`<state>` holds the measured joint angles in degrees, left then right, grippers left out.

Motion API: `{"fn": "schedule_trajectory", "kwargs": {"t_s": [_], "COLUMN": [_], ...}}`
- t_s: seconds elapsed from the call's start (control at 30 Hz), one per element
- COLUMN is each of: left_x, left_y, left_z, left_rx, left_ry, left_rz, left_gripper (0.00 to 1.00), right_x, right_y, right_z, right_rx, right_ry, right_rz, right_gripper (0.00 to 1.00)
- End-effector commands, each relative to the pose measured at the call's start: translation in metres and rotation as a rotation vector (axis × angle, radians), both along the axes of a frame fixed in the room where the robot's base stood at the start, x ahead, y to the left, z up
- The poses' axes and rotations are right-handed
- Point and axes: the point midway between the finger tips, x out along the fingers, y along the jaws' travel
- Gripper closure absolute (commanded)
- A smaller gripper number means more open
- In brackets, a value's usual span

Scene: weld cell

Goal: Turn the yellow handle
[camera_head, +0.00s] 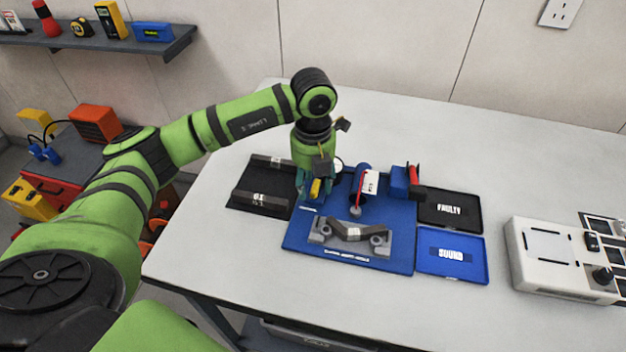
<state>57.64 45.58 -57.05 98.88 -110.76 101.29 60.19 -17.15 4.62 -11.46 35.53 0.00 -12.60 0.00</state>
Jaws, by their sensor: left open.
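A small yellow handle (316,188) shows at the back left of the blue mat (300,236) on the table. My left gripper (314,190) points down over it, with its teal fingers apart around or just beside the handle. I cannot tell whether the fingers touch it. The gripper hides whatever the handle is mounted on. My right gripper is out of view.
A blue cylinder with a white label (371,182) and a blue block (399,182) stand right of the gripper. A grey bracket (349,233) lies in front. A black tray (258,195) is left; FAULTY (449,222) and SOUND (451,268) trays are right.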

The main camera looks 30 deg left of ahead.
Motion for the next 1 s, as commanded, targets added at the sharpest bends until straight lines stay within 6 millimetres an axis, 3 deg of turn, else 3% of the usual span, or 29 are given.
{"fn": "schedule_trajectory", "kwargs": {"t_s": [0.17, 0.63, 0.8, 1.0], "left_x": [0.001, 0.001, 0.001, 0.0], "left_y": [0.0, 0.0, 0.0, 0.0], "left_z": [0.011, 0.102, 0.117, 0.12], "left_rx": [-0.001, 0.0, 0.0, 0.0], "left_ry": [-0.004, -0.003, -0.001, 0.001], "left_rz": [0.0, 0.0, 0.001, 0.0], "left_gripper": [0.51, 0.51, 0.51, 0.51], "right_x": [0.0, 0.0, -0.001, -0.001], "right_y": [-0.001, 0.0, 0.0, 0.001], "right_z": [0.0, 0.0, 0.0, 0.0], "right_rx": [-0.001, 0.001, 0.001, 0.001], "right_ry": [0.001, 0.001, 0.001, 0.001], "right_rz": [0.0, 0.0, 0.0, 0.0], "right_gripper": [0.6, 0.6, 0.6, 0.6]}}
